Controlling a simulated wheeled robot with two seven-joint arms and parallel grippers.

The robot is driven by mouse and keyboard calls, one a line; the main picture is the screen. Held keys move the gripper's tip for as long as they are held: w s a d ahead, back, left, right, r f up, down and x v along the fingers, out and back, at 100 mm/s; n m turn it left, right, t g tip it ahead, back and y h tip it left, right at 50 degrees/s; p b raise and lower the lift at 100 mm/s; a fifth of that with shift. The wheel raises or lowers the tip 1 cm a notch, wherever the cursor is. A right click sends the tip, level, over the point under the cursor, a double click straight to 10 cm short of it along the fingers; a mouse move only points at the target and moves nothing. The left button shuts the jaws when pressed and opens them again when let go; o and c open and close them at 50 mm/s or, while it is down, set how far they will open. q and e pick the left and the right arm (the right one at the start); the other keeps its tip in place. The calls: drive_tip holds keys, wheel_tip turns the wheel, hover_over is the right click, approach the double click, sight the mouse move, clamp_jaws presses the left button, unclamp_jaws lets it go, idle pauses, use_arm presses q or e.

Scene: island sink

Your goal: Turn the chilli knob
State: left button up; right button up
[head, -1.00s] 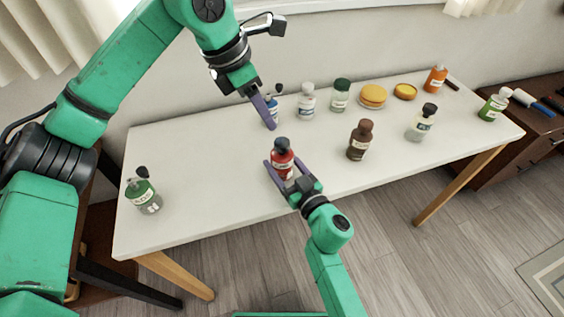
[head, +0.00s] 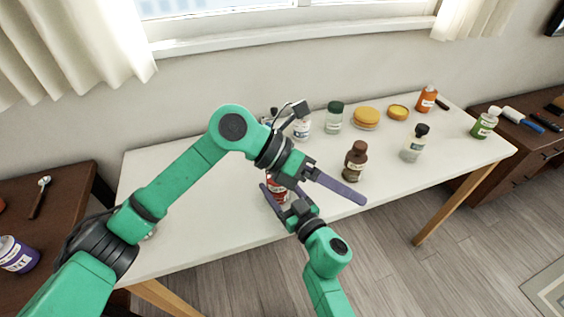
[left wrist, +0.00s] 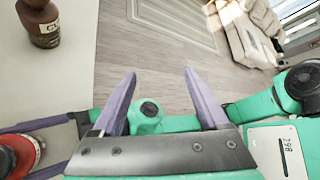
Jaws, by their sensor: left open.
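A red bottle (head: 277,196) with a partly hidden pale label stands near the table's front edge. Its dark cap is hidden behind my left gripper in the head view, but shows in the left wrist view (left wrist: 6,160) at the lower left. I cannot read the word chilli on it. My right gripper (head: 277,190) has its purple fingers on both sides of the bottle. My left gripper (head: 350,193) is open and empty. It reaches above and across the bottle, its fingers pointing right and down, past the cap. In the wrist view (left wrist: 159,75), only floor shows between its fingertips.
A brown bottle (head: 355,162) stands right of my left gripper, with a clear dark-capped bottle (head: 414,145) beyond. Jars and yellow tubs (head: 366,118) line the back. The white table (head: 200,185) is bare at left-centre. My two arms are close together.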

sight(278, 187)
use_arm(q)
wheel_tip(278, 187, up, 7)
drive_tip(key=s+n+t+h, duration=0.2)
drive_tip(key=n+t+h, duration=0.4)
drive_tip(key=n+h, duration=0.65)
drive_tip(key=w+a+f+n+t+y, duration=0.3)
drive_tip(key=a+f+n+t+y, duration=0.45)
drive_tip(key=n, duration=0.75)
drive_tip(key=w+a+f+n+t+y, duration=0.3)
drive_tip(key=a+f+n+t+y, duration=0.5)
drive_tip(key=n, duration=0.7)
drive_tip(key=w+d+g, duration=0.1)
drive_tip(key=w+d, duration=0.1)
drive_tip(key=w, duration=0.3)
drive_tip(key=w+d+g+y, duration=0.1)
drive_tip(key=w+d, duration=0.2)
drive_tip(key=w, duration=0.3)
drive_tip(key=shift+d+r+g, duration=0.35)
drive_tip(key=shift+r, duration=0.1)
clamp_jaws()
